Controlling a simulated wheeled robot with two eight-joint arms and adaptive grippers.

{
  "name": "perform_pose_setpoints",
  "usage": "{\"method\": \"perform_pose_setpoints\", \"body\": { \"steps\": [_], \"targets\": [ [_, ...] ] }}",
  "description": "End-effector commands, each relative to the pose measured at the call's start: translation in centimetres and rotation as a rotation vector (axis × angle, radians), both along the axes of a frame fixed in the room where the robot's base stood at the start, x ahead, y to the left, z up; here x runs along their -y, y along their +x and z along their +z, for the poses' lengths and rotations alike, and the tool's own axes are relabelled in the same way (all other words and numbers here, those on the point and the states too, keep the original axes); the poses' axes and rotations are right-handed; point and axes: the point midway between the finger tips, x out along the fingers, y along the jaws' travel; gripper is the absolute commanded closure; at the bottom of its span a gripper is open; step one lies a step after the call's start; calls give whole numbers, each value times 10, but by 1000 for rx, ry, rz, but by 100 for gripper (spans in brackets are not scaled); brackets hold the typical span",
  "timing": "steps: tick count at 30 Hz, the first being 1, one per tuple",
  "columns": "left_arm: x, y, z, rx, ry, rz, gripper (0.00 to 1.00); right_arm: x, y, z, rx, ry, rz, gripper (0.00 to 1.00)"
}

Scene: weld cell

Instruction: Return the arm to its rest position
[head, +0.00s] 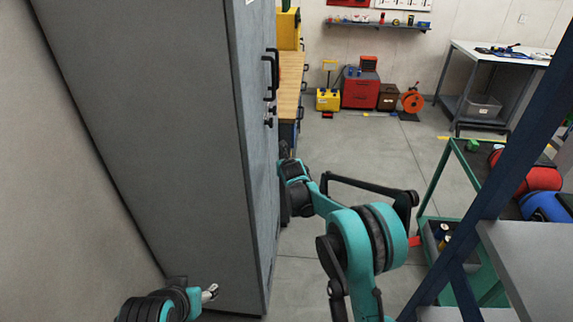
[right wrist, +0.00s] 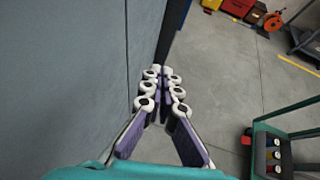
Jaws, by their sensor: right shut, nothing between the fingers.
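My right arm (head: 365,240), teal and black, reaches forward beside a tall grey cabinet (head: 185,130). In the right wrist view my right gripper (right wrist: 165,72) is shut and empty, its fingertips close together, near the cabinet's grey front (right wrist: 75,70). In the head view this gripper is mostly hidden behind its wrist and at the cabinet's edge. My left gripper (head: 210,293) shows only as a small pale tip at the bottom left, in front of the cabinet's side. Its fingers are too small and hidden to judge.
Black handles (head: 270,75) stick out from the cabinet front. A green cart (head: 432,190) and a dark blue post (head: 490,190) stand to the right. A wooden-topped bench (head: 291,80) lies beyond the cabinet. The grey floor (head: 370,150) between is clear.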

Motion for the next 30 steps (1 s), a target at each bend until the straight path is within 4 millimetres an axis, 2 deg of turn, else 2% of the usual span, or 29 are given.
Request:
{"method": "perform_pose_setpoints", "body": {
  "steps": [4,12,14,17,20,24,30],
  "targets": [
    [0,0,0,0,0,0,44,1,-19,11,0,0,0,100],
    [0,0,0,0,0,0,44,2,-31,18,-1,9,-6,100],
    [0,0,0,0,0,0,44,5,-36,23,-7,41,-27,100],
    [0,0,0,0,0,0,44,14,-54,39,-30,160,-107,100],
    [0,0,0,0,0,0,44,30,-86,60,-65,356,-245,100],
    [0,0,0,0,0,0,44,52,-142,86,-118,674,-482,100],
    [0,0,0,0,0,0,44,79,-231,106,-170,1118,-845,100]
  ]
}}
